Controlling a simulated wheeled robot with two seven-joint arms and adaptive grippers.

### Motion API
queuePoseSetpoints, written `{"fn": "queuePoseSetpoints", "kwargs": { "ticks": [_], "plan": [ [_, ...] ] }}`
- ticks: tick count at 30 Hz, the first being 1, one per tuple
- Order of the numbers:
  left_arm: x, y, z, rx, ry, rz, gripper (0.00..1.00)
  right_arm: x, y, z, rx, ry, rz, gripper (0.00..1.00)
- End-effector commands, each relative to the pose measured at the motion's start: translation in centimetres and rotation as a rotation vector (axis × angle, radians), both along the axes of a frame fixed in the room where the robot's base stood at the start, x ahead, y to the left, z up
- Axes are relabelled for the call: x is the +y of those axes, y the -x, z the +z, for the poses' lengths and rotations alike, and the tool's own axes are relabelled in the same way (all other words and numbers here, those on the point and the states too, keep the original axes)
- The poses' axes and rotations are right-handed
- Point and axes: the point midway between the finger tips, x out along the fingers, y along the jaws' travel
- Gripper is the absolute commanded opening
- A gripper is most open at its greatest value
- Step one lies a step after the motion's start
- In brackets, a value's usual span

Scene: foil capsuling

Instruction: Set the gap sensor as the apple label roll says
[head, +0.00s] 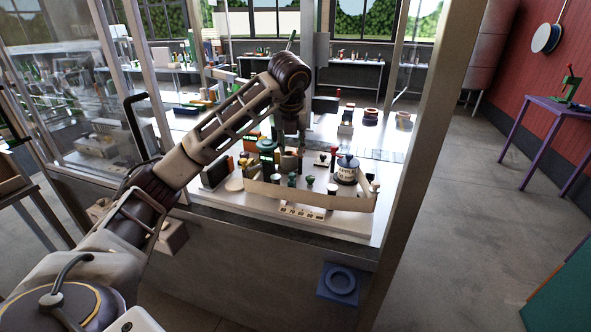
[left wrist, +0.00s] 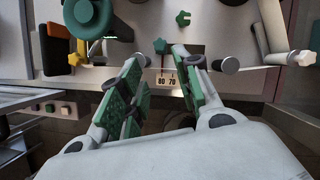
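My left gripper (left wrist: 158,62) is open and empty in the left wrist view, its green-padded fingers spread to either side of a small scale (left wrist: 166,82) reading 80 and 70. A teal star knob (left wrist: 160,46) with a thin dark pointer sits just beyond the fingertips, apart from them. In the head view, the arm reaches over the machine deck and the gripper is partly hidden. The number strip (head: 300,211) is on the deck front. A white roll with dark print (head: 347,171) stands at the deck's right; its print is too small to read. My right gripper is not in view.
A curved beige rail (head: 310,198) runs along the deck front. A green star knob (left wrist: 183,18), a large dark green knob (left wrist: 90,14) and an orange block (left wrist: 58,31) are nearby. A metal post (head: 420,130) stands right of the deck.

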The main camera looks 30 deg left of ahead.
Motion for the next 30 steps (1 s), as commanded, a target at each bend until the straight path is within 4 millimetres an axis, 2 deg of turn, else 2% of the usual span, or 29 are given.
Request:
{"fn": "queuePoseSetpoints", "kwargs": {
  "ticks": [17,23,30],
  "plan": [
    [0.2,-0.2,-0.6,0.002,-0.002,0.002,0.33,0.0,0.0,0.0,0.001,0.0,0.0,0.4],
    [0.5,-0.7,-2.1,0.003,-0.001,0.001,0.33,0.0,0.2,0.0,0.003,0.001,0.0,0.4],
    [1.1,-1.6,-4.8,0.002,-0.001,0.002,0.33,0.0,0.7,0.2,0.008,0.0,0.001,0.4]
  ]
}}
